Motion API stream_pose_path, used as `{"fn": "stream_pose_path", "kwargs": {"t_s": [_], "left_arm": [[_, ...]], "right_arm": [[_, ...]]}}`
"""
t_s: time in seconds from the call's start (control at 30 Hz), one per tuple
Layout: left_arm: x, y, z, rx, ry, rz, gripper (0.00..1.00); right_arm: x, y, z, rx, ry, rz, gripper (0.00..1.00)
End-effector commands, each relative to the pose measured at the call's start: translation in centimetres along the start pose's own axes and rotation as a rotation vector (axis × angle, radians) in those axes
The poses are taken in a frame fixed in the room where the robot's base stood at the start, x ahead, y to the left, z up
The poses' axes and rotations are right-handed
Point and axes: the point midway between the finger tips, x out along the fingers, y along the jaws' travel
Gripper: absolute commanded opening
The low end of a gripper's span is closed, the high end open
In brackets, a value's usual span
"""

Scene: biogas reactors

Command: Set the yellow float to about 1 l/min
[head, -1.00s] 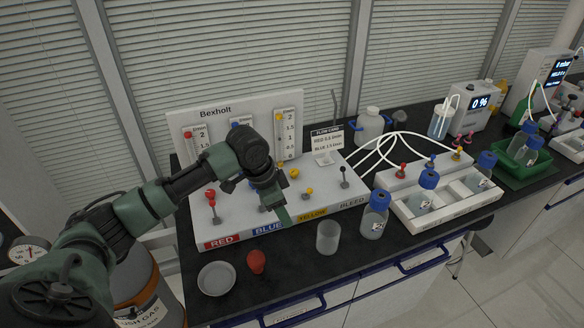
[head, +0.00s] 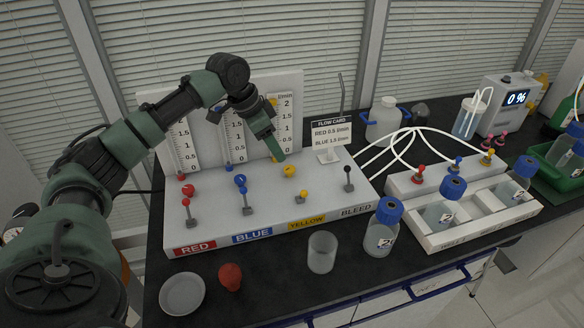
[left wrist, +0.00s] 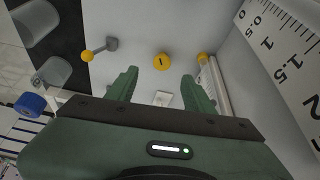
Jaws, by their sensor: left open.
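The yellow knob (head: 289,171) sits on the panel's sloping top, just beyond my left gripper (head: 278,156). In the left wrist view the knob (left wrist: 161,61) shows a dark mark and lies ahead, between the lines of the open fingers (left wrist: 160,88). Nothing is between the fingers. A yellow ball (left wrist: 203,56), apparently the yellow float, is at the 0 end of the yellow scale tube. In the head view my gripper partly covers that tube's lower part. A yellow-tipped lever (head: 304,195) stands in front of the knob. My right gripper is not in view.
Red (head: 188,189) and blue (head: 240,180) knobs lie left of the yellow one. A black-tipped lever (head: 348,172) stands right. The flow card (head: 331,132) reads red 0.5, blue 1.5 l/min. A beaker (head: 321,252) and blue-capped bottle (head: 381,232) stand in front.

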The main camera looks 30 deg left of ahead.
Motion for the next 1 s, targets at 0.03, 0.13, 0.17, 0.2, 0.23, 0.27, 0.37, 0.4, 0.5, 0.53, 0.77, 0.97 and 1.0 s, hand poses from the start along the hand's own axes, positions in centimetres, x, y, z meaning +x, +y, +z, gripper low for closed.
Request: {"fn": "stream_pose_path", "kwargs": {"t_s": [0.03,0.13,0.17,0.2,0.23,0.27,0.37,0.4,0.5,0.53,0.77,0.97,1.0], "left_arm": [[0.8,0.0,0.3,0.0,0.001,0.0,0.52],[1.3,0.0,0.3,-0.001,0.0,0.001,0.52],[1.5,0.0,0.3,-0.001,-0.001,0.002,0.52],[1.9,0.0,0.3,-0.001,-0.002,0.003,0.52],[2.3,0.1,0.2,-0.001,-0.001,0.003,0.52],[2.8,0.1,0.2,-0.001,-0.001,0.003,0.52],[4.5,0.1,0.3,-0.001,-0.002,0.003,0.52],[5.1,0.1,0.2,0.0,-0.002,0.003,0.52],[6.6,0.1,0.2,-0.001,-0.001,0.002,0.52],[7.0,0.1,0.2,-0.001,-0.001,0.002,0.52],[8.4,0.0,0.3,0.0,-0.001,0.0,0.52],[8.5,0.0,0.3,0.0,0.0,0.0,0.52],[8.5,0.0,0.3,0.0,0.0,0.0,0.47]], "right_arm": [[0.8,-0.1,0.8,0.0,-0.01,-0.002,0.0],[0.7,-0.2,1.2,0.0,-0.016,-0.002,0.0],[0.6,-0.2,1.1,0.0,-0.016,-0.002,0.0],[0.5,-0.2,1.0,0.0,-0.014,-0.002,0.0],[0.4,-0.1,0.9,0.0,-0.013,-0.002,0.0],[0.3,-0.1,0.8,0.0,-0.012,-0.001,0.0],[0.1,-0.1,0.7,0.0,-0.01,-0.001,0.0],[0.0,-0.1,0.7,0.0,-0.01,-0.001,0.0],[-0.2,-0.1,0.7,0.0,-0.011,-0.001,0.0],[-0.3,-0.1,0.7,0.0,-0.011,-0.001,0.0],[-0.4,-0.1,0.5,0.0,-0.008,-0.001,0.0],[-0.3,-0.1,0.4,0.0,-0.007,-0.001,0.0],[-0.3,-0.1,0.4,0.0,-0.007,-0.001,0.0]]}}
